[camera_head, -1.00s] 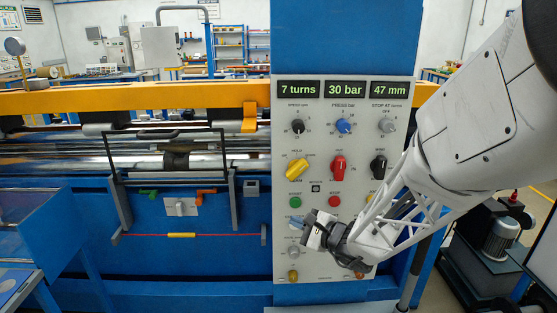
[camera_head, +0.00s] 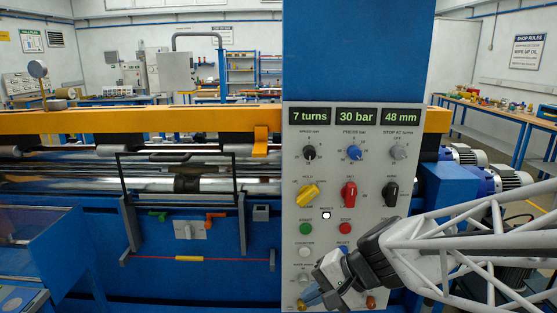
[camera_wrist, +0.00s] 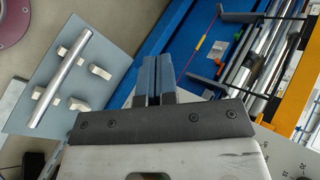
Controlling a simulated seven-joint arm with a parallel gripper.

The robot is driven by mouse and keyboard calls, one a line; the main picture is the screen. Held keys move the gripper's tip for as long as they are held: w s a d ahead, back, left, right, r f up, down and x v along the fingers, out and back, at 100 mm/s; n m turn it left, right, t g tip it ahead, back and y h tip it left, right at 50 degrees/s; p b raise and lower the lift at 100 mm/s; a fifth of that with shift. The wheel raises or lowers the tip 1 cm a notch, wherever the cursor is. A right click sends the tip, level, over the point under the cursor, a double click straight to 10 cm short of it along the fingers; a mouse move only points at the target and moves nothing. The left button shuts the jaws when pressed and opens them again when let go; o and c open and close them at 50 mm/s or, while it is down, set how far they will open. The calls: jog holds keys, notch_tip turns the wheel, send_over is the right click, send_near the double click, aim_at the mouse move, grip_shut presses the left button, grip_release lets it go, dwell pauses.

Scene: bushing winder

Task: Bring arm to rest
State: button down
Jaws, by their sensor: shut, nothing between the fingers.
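My gripper (camera_head: 309,297) is low in front of the control panel (camera_head: 378,225), over its lower left part. Its fingers are shut and empty; they also show side by side in the wrist view (camera_wrist: 159,78). The gripper and my white lattice arm hide the panel's lower knobs. The panel's displays (camera_head: 355,117) read 7 turns, 30 bar and 48 mm. Below are a yellow knob (camera_head: 308,194), a red knob (camera_head: 349,193), a black knob (camera_head: 391,193), a green button (camera_head: 306,228) and a red button (camera_head: 345,228). I cannot tell whether the gripper touches the panel.
The winder's yellow beam (camera_head: 120,119) and rollers run left of the panel. A red cord with a yellow sleeve (camera_head: 190,258) hangs below. The wrist view shows a metal rod (camera_wrist: 61,80) on a grey plate at left. Motors (camera_head: 512,179) stand behind my arm.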

jog(key=s+d+r+n+h, duration=0.2)
jog(key=s+d+h, duration=0.2)
jog(key=s+d, duration=0.1)
jog(key=s+d+r+n+h, duration=0.1)
jog(key=s+d+n+h, duration=0.2)
jog(key=s+d+h, duration=0.2)
jog(key=shift+s+d+r+t, duration=0.35)
jog(key=shift+s+d+t, duration=0.05)
jog(key=shift+d, duration=0.55)
dwell(6.0)
